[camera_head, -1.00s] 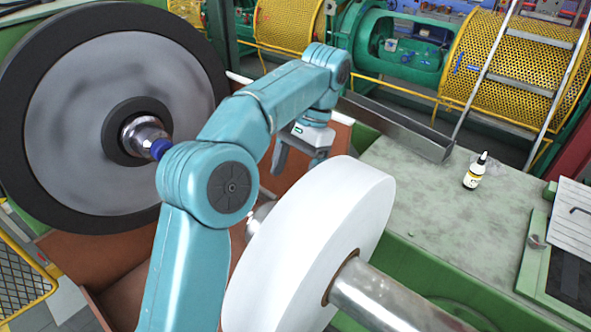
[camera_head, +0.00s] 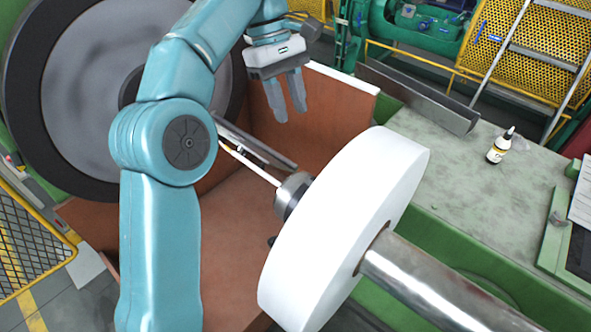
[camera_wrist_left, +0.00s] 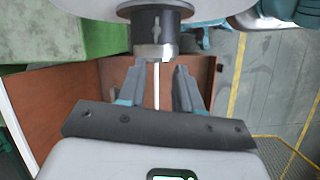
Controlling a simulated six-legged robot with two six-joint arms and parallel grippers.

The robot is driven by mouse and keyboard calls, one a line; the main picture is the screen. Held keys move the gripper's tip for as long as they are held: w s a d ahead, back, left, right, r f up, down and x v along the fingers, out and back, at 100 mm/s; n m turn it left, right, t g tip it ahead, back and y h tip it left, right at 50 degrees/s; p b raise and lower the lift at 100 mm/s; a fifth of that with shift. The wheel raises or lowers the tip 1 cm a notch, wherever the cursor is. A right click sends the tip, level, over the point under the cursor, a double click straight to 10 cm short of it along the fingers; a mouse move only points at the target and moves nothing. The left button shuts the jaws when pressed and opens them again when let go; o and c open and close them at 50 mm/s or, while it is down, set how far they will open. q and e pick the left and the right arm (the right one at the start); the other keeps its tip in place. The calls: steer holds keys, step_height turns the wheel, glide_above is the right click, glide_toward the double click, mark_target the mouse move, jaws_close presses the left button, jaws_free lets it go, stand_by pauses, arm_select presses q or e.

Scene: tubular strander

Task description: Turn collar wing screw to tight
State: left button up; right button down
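The dark grey collar (camera_head: 292,193) sits on the thin end of the shaft, against the left face of the white roll (camera_head: 345,230). In the left wrist view the collar (camera_wrist_left: 171,35) is at top centre, and a small grey wing screw (camera_wrist_left: 155,22) stands on it, its wings roughly in line with the shaft. My left gripper (camera_head: 290,115) points down above and behind the collar, apart from it. Its two fingers are parted and empty; they also show in the left wrist view (camera_wrist_left: 160,70), below the collar. My right gripper is not in view.
A thick steel shaft (camera_head: 425,285) runs out of the roll to the lower right. A large grey wheel (camera_head: 95,110) stands at the left. A brown trough (camera_head: 230,235) lies below.

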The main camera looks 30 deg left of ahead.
mark_target(312, 179)
arm_select(q)
steer(key=shift+n, duration=0.6)
steer(key=x, duration=1.5)
steer(key=shift+w+d, duration=0.25)
steer(key=shift+d, duration=0.05)
steer(key=shift+w+d+f, duration=0.1)
steer(key=shift+d+f, duration=0.25)
steer(key=shift+r, duration=0.1)
steer(key=shift+a, duration=0.1)
jaws_close()
